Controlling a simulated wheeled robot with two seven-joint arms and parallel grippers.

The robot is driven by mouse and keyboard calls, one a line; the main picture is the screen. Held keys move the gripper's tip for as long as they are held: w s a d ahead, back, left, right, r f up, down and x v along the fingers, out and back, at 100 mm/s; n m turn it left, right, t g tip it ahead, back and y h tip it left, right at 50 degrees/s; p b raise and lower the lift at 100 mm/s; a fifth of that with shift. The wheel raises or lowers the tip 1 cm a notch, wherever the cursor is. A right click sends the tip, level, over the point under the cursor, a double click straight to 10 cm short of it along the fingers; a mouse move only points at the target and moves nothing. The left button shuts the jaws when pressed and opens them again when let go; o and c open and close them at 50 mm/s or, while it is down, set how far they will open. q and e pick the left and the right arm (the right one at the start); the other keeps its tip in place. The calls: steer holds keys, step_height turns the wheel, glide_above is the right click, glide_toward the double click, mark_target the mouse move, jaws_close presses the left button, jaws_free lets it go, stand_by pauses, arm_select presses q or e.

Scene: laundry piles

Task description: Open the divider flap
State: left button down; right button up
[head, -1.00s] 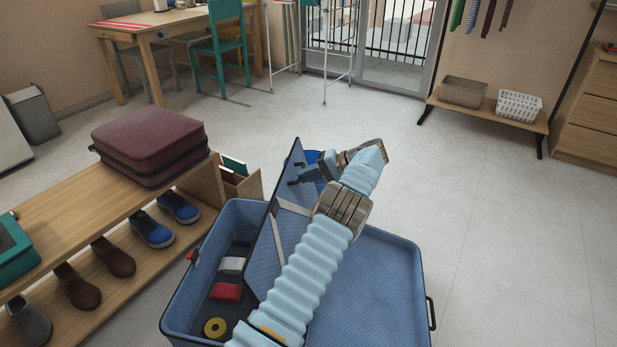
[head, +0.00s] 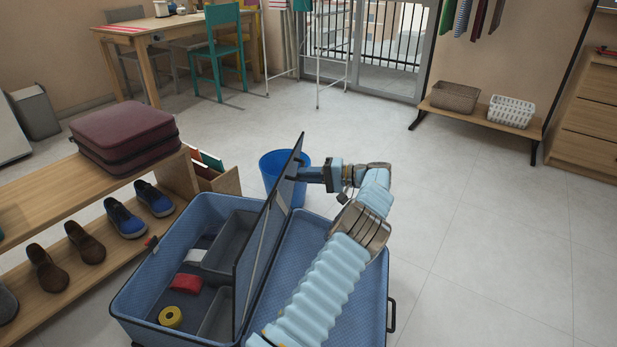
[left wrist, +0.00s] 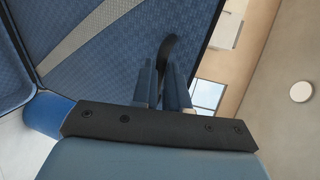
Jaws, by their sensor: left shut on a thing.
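The open blue suitcase (head: 170,222) lies on the floor. Its divider flap (head: 266,230) stands up steeply between the two halves, seen nearly edge-on. In the left wrist view the flap's blue woven face (left wrist: 115,60) with a grey strap fills the upper left. My left gripper (head: 302,173) is at the flap's upper right edge. In the left wrist view its fingers (left wrist: 162,88) are closed on a dark pull tab (left wrist: 169,50) at the flap's edge. My right gripper is not in view.
The suitcase's left half holds a red item (head: 186,283), a yellow roll (head: 171,317) and grey bins (head: 229,243). A blue bucket (head: 275,168) stands behind the flap. A wooden bench (head: 60,205) with shoes and a maroon case (head: 125,137) is at left. Floor at right is clear.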

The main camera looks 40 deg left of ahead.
arm_select(q)
steer(key=shift+d+f, duration=0.25)
steer(key=shift+f, duration=0.2)
steer(key=c, duration=1.1)
jaws_free()
steer(key=shift+a, duration=0.1)
steer(key=shift+c, duration=0.2)
steer(key=shift+w+r, duration=0.1)
